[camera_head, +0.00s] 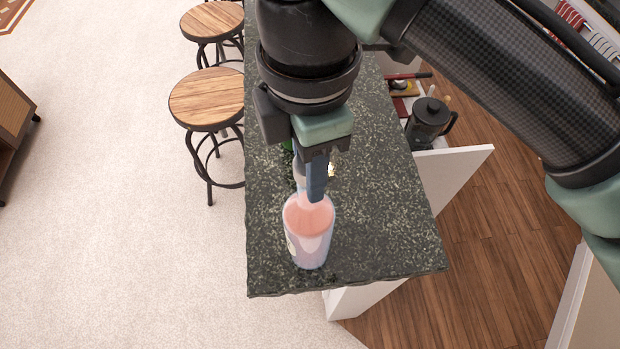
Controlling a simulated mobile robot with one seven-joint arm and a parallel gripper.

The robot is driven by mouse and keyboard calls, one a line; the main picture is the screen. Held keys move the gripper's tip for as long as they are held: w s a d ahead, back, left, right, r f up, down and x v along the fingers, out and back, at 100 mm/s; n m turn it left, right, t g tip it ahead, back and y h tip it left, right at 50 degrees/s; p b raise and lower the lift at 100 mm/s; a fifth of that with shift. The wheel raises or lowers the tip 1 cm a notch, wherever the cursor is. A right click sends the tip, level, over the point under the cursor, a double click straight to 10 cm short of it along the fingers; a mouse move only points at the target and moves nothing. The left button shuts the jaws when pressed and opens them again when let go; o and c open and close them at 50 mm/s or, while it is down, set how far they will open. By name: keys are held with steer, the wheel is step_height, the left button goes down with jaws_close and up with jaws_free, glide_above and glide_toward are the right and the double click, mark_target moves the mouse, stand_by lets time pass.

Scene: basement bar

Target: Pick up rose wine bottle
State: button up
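The rose wine bottle (309,240), clear with pink contents and a pale label at its left side, stands upright on the dark speckled counter near its front end. My gripper (315,182) points down at the bottle's neck from above. A dark blue finger overlaps the neck and hides part of it. The other finger is not clearly seen, so I cannot tell whether the fingers are apart or closed on the neck.
The granite counter (385,235) is bare right of the bottle. A small green object, mostly hidden, is behind my gripper. Wooden-topped stools (207,99) stand left. A dark jug (430,122) and an open white panel (455,175) are right.

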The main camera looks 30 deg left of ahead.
jaws_close()
steer(key=shift+r, duration=0.15)
stand_by(0.9)
